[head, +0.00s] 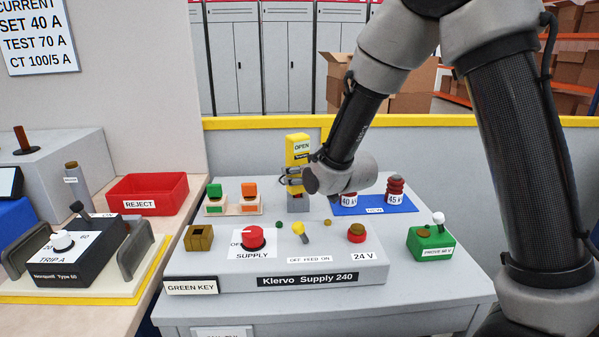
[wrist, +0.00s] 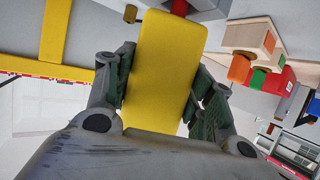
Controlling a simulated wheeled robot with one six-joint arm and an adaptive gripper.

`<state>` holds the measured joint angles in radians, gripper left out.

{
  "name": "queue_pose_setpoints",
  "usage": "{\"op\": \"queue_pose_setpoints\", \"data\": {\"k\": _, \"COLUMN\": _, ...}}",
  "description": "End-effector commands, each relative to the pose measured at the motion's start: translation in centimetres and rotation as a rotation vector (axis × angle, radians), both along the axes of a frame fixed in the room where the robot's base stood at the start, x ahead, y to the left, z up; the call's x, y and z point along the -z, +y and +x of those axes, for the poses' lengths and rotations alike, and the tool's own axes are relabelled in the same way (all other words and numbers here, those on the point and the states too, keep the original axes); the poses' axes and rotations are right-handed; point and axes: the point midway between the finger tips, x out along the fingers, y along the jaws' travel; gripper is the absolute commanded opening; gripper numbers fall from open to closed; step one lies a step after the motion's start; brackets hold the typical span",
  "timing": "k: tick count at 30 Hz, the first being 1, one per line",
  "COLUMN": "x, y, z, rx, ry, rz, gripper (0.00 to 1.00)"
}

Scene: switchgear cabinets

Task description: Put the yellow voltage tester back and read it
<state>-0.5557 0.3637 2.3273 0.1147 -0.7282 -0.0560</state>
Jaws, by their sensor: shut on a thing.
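The yellow voltage tester (head: 298,147) stands upright behind the supply panel in the head view. My gripper (head: 293,178) is shut on the tester from the right. In the wrist view the tester (wrist: 165,65) fills the space between the two dark finger pads, and my gripper (wrist: 165,90) holds it on both sides.
The supply panel (head: 315,280) with a red knob (head: 253,238) lies in front. Green and orange blocks (head: 232,190) stand left of the tester. A blue mat (head: 375,208) with red-ringed parts is at right, beside a green box (head: 431,243). A red REJECT bin (head: 147,192) is further left.

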Motion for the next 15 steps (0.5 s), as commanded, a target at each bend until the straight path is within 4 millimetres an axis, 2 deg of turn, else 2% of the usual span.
{"op": "queue_pose_setpoints", "data": {"k": 15, "x": 1.1, "y": 0.0, "z": 0.0, "rx": 0.0, "ry": -0.001, "rz": 0.0, "gripper": 0.22}}
